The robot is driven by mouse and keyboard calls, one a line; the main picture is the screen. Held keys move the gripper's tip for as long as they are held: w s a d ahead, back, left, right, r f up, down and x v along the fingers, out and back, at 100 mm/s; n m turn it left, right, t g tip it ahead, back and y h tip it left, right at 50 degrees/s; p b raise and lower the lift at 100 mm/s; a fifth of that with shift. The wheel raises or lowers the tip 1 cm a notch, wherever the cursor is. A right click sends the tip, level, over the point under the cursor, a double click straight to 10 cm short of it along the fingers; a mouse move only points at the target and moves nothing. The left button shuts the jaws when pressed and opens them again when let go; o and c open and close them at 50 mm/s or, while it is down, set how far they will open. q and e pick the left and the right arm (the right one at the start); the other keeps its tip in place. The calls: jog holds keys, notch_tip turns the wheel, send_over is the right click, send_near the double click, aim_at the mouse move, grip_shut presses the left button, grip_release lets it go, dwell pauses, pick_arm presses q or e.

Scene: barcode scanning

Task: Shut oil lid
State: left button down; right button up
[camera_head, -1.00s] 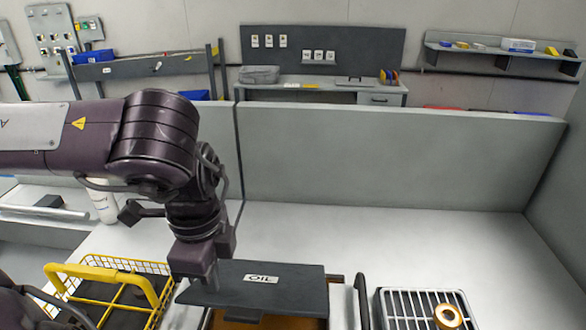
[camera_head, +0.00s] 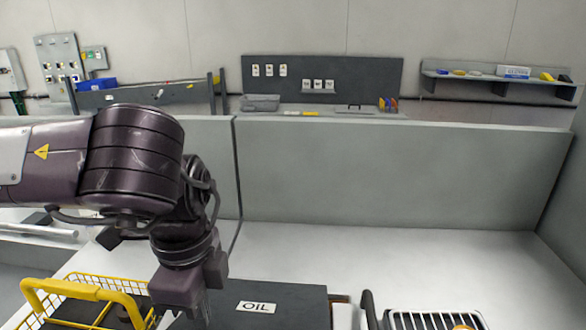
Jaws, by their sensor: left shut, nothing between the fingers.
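The dark grey oil lid (camera_head: 285,296) with its white OIL label lies at the bottom of the head view, its near part cut off by the frame. It looks roughly level, but I cannot tell whether it is fully down on its container. My left gripper (camera_head: 197,312) points down at the lid's left side, shut and empty. Its fingertips are partly cut off, so contact with the lid is unclear. My right gripper is out of view.
A yellow wire basket (camera_head: 88,291) stands left of the lid, close to my left gripper. A grey slatted rack (camera_head: 425,318) is to the right. A grey partition (camera_head: 390,170) closes off the back. The white table (camera_head: 400,255) is clear behind the lid and rack.

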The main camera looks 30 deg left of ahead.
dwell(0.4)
pick_arm(q)
notch_tip(320, 180, up, 9)
jog(key=p, duration=0.8)
dwell(0.3)
